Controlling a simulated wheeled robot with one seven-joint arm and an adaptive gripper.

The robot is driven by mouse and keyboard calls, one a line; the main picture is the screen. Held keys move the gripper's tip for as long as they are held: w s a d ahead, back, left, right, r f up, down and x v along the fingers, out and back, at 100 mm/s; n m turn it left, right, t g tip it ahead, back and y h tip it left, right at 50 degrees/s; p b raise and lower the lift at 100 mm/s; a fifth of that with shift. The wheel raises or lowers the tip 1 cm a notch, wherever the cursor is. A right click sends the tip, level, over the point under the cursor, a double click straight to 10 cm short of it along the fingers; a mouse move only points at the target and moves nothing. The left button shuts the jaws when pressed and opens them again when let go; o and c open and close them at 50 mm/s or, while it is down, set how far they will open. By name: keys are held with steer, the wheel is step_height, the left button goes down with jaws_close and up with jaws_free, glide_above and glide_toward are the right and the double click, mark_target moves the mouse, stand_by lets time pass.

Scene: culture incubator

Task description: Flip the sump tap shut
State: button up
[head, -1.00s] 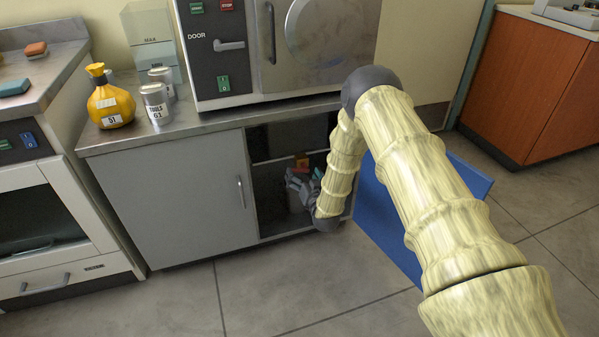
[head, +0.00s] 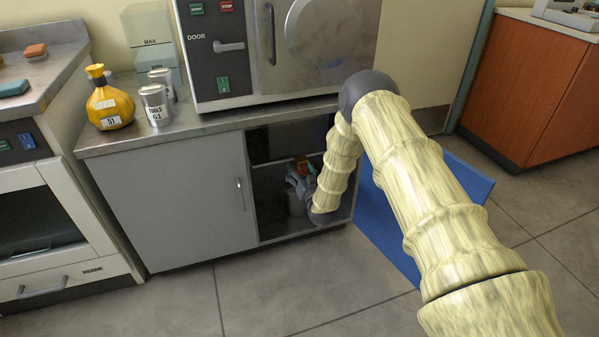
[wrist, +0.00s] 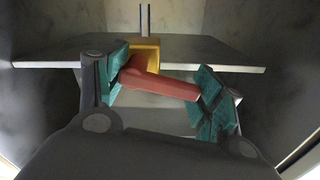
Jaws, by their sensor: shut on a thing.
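The sump tap shows in the wrist view as a red lever (wrist: 160,82) on a yellow body (wrist: 147,53), under a thin upright pipe. The lever lies crosswise, its right end a little lower. My gripper (wrist: 163,88) is shut on the red lever, with one teal pad at each end of it. In the head view my gripper (head: 301,182) is inside the open right side of the cupboard, and the tap (head: 304,167) shows small just above it. My arm hides part of this opening.
A shelf edge (wrist: 220,66) crosses behind the tap. The cupboard's closed left door (head: 175,205) is beside the opening. A blue panel (head: 390,225) stands to the right of my forearm. The steriliser-like machine (head: 300,45) sits on the worktop above.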

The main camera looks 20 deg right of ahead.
steer(key=shift+f+n+p, duration=0.2)
steer(key=shift+n+p, duration=0.05)
steer(key=shift+n, duration=0.55)
steer(key=shift+f+n+p, duration=0.2)
steer(key=shift+n+p, duration=0.05)
steer(key=shift+n, duration=0.55)
steer(key=o, duration=1)
steer(key=shift+o, duration=0.2)
steer(key=shift+s, duration=0.1)
steer(key=s, duration=1.1)
steer(key=shift+s+d, duration=0.15)
steer(key=shift+s, duration=0.25)
